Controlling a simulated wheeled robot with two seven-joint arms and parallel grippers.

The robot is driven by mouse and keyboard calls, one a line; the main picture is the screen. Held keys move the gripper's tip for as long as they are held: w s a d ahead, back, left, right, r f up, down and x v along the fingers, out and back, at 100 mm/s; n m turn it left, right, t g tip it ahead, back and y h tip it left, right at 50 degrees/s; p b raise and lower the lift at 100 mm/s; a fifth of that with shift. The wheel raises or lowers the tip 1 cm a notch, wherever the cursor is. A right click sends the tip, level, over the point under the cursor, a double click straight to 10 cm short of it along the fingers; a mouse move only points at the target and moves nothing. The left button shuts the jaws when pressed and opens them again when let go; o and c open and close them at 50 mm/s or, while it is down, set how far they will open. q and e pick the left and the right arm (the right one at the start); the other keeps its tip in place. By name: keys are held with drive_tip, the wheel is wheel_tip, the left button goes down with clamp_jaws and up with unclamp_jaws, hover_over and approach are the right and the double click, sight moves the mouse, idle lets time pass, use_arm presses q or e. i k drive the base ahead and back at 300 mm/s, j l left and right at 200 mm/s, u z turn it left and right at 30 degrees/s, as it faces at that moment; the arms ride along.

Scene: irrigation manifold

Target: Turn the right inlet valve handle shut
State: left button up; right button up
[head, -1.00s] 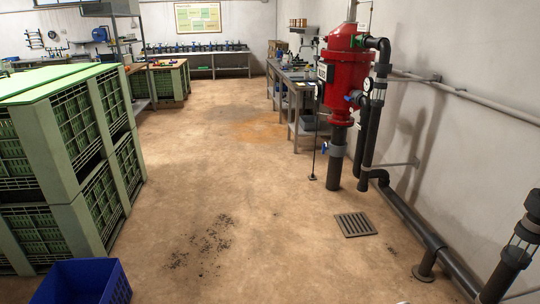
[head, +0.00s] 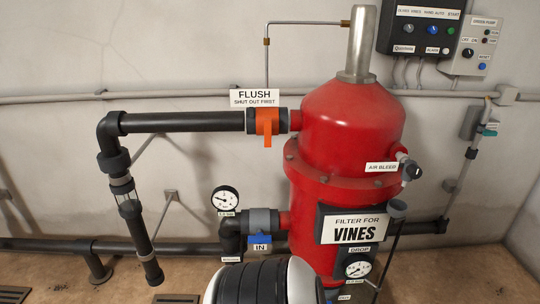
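A blue handle (head: 260,239) sits on the grey inlet valve (head: 259,221), just above a label reading IN. The valve joins the left side of the red filter tank (head: 348,125), whose sign reads FILTER FOR VINES. The blue handle appears to lie along the pipe, partly over the valve body. No other inlet valve shows, so I cannot tell left from right inlet here. Neither of my grippers is in view. A black ribbed and white part of my own body covers the bottom middle, below the inlet valve.
An orange flush valve handle (head: 267,127) hangs below the FLUSH label (head: 255,97). A pressure gauge (head: 225,198) stands left of the inlet valve. Another gauge (head: 358,267) is on the tank's lower front. Control boxes (head: 430,30) hang upper right. Black pipes (head: 180,122) run left along the wall.

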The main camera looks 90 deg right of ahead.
sight(259, 238)
drive_tip(key=z, duration=2.45)
